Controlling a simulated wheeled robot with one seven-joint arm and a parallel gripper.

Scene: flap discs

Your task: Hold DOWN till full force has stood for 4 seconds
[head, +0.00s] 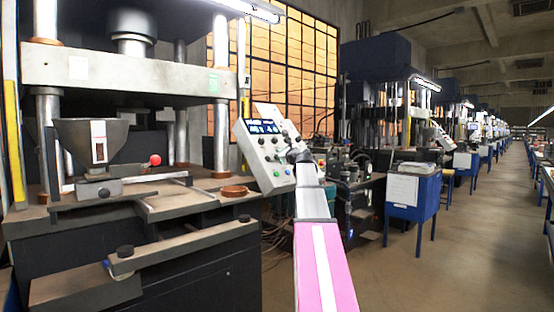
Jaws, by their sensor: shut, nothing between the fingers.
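A pale grey control box (258,158) stands tilted at the right side of the near press. It has a small lit blue display (262,127) at its top, with digits too small to read surely. Several buttons and knobs sit below the display. My arm reaches up from the bottom of the head view. My dark gripper (293,153) is shut and empty at the right part of the box's face. It covers part of the face there. I cannot tell which button is DOWN, nor whether the fingertips touch or press one.
The near press has a pale crossbeam (120,72) on steel columns. A grey hopper (92,144) and a red ball knob (155,160) are on its bed. A brown ring (235,191) lies at the bed's right. A blue stand (413,195) is farther right, beside an open aisle.

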